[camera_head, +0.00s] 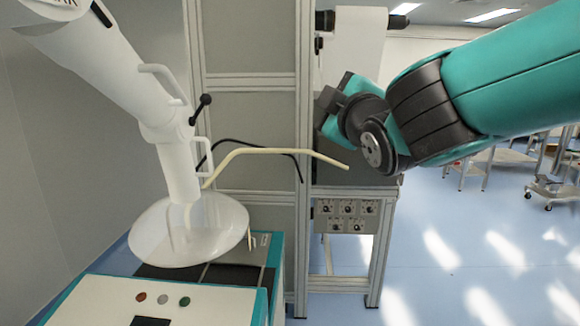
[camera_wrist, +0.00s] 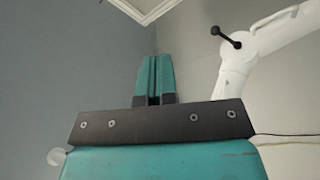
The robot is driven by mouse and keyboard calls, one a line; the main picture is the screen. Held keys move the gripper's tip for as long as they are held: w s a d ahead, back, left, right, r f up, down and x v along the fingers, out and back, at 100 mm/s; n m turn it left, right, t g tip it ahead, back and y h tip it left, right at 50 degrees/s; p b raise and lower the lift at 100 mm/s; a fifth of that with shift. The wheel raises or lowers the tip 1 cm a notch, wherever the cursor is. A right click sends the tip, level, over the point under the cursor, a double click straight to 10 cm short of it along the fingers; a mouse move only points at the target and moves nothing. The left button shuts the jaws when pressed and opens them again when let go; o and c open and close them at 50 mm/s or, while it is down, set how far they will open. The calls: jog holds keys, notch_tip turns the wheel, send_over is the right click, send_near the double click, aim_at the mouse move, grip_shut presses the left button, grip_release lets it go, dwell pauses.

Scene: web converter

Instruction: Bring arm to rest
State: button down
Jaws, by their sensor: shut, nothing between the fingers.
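My gripper shows in the wrist view (camera_wrist: 154,66), with its two teal fingers together and nothing between them. They point up, with a grey wall and a ceiling corner behind them. In the camera_head view my teal arm reaches in from the upper right, bent at a dark wrist joint. The wrist end is in front of the metal frame, and the fingers cannot be made out clearly there.
A white extraction arm (camera_head: 172,110) with a clear round hood (camera_head: 190,230) hangs at the left over a teal and white machine (camera_head: 180,290) with buttons. A metal frame (camera_head: 303,150) with a white web roll (camera_head: 355,45) and a knob panel (camera_head: 346,216) stands behind my wrist.

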jog(key=s+d+f+m+g+h, duration=0.1)
jog(key=s+d+f+m+g, duration=0.15)
jog(key=f, duration=0.25)
jog(key=s+d+f+m+g, duration=0.2)
jog(key=s+f+g, duration=0.1)
jog(key=f+g, duration=0.15)
jog(key=s+d+f+m+g, duration=0.1)
jog(key=s+f+g, duration=0.3)
jog(key=s, duration=0.3)
jog(key=s+d+f+m+g, duration=0.1)
jog(key=s+f+m+g, duration=0.1)
jog(key=s+f, duration=0.3)
jog(key=s+g, duration=0.1)
jog(key=s, duration=0.1)
jog(key=shift+s+d+g, duration=0.15)
jog(key=shift+s+g, duration=0.2)
jog(key=shift+g, duration=0.05)
jog(key=c, duration=1.6)
grip_release()
jog(key=s+g, duration=0.1)
jog(key=s, duration=0.1)
jog(key=s+d+f+g, duration=0.1)
jog(key=s, duration=0.2)
jog(key=s+m+g, duration=0.1)
jog(key=s, duration=0.2)
jog(key=shift+s+d+f+g+h, duration=0.15)
jog(key=shift+s+f+g+h, duration=0.15)
jog(key=shift+f+g, duration=0.1)
jog(key=o, duration=0.4)
jog(key=shift+s, duration=0.25)
